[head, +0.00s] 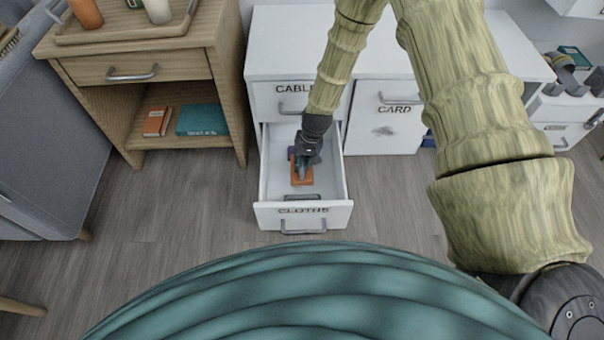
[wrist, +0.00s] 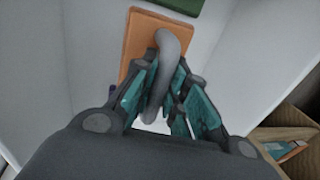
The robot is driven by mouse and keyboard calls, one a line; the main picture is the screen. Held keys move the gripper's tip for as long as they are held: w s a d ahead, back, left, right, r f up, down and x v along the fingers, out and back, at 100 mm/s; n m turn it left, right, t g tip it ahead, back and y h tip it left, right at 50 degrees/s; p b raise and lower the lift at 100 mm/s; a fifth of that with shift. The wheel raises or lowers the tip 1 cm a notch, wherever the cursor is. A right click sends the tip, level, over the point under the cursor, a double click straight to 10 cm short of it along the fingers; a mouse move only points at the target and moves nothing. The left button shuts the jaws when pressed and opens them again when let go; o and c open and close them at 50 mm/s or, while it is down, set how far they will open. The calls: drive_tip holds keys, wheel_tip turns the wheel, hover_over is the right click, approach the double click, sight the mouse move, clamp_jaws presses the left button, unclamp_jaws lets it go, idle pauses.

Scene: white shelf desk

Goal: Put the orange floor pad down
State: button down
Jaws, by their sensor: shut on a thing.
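The orange floor pad (head: 302,179) is a flat orange block inside the open drawer (head: 333,208) labelled CLOTHS. It also shows in the wrist view (wrist: 140,38), with a curved grey handle (wrist: 172,42) on top. My gripper (head: 307,160) reaches down into the drawer over the pad. In the wrist view its teal-lined fingers (wrist: 165,98) are shut on the grey handle. I cannot tell whether the underside of the pad touches the drawer floor. My gripper hides the rear part of the pad in the head view.
A dark green thing (wrist: 180,5) lies beyond the pad in the drawer. White drawer walls stand close around my gripper. A wooden side table (head: 215,60) with books on its shelf stands to the left. A CARD cabinet door (head: 385,125) is at the right.

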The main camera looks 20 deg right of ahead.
wheel_tip(320, 180, down, 5)
drive_tip(key=shift+f+b, duration=0.1)
drive_tip(key=shift+b, duration=1)
drive_tip(key=c, duration=1.4)
unclamp_jaws()
drive_tip(key=shift+c, duration=0.2)
wheel_tip(320, 180, up, 12)
drive_tip(key=d+p, duration=0.2)
drive_tip(key=p, duration=0.4)
drive_tip(key=shift+s+d, duration=0.2)
drive_tip(key=shift+s, duration=0.1)
